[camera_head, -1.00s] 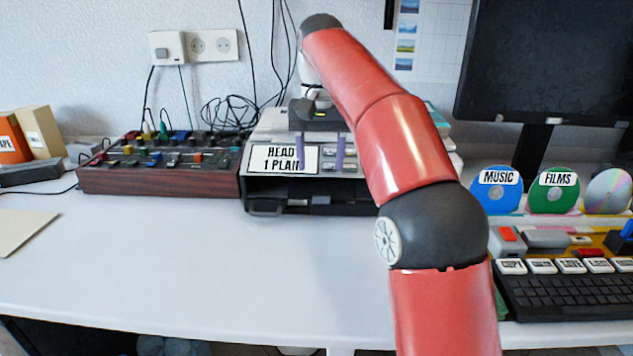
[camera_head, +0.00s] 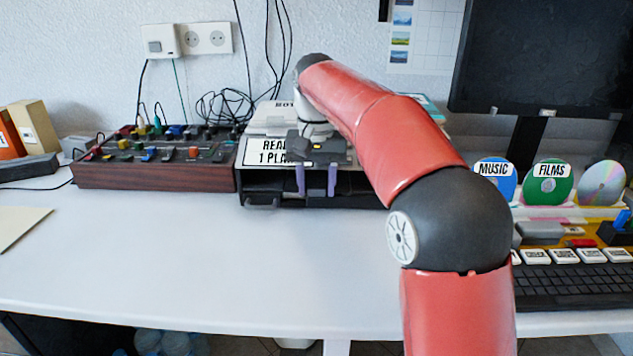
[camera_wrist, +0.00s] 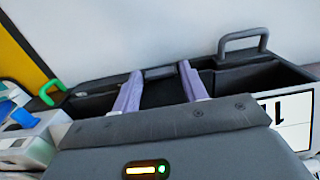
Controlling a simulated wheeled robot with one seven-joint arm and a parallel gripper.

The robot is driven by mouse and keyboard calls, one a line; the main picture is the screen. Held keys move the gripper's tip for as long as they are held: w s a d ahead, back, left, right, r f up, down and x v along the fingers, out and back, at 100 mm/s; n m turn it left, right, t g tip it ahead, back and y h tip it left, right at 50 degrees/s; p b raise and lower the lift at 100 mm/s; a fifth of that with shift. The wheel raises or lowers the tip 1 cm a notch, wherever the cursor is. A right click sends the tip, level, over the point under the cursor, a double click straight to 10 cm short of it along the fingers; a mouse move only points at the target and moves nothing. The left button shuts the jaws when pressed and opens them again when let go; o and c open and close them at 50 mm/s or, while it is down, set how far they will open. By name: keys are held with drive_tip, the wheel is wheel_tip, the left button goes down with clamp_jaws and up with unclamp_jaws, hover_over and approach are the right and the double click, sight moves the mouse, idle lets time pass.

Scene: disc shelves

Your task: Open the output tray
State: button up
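My gripper (camera_head: 316,180) has its two purple fingers apart, pointing down in front of the disc machine's dark front. The machine (camera_head: 245,178) is a pale box with a black front and a label partly hidden by my gripper. The wrist view shows my gripper (camera_wrist: 159,72) over dark compartments. A short grey bar (camera_wrist: 158,72) at the front edge shows between the fingertips; I cannot tell whether they touch it. A grey handle (camera_wrist: 243,40) is on the right compartment, and a green handle (camera_wrist: 50,90) is at the left. No label in view names the output tray.
A wood-sided control panel (camera_head: 150,177) stands left of the machine. Discs labelled MUSIC (camera_head: 494,178) and FILMS (camera_head: 547,182) and a keyboard (camera_head: 570,286) are at the right. The white table (camera_head: 200,260) in front of the machine is clear.

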clamp_jaws()
drive_tip(key=s+b, duration=0.1)
drive_tip(key=s, duration=0.5)
drive_tip(key=s+b, duration=0.2)
drive_tip(key=s, duration=0.3)
drive_tip(key=s+b, duration=0.2)
drive_tip(key=s, duration=0.4)
drive_tip(key=shift+s+a, duration=0.3)
drive_tip(key=shift+o, duration=1.6)
unclamp_jaws()
drive_tip(key=shift+r, duration=0.1)
wheel_tip(320, 180, up, 8)
drive_tip(key=p, duration=0.2)
drive_tip(key=shift+f, duration=0.2)
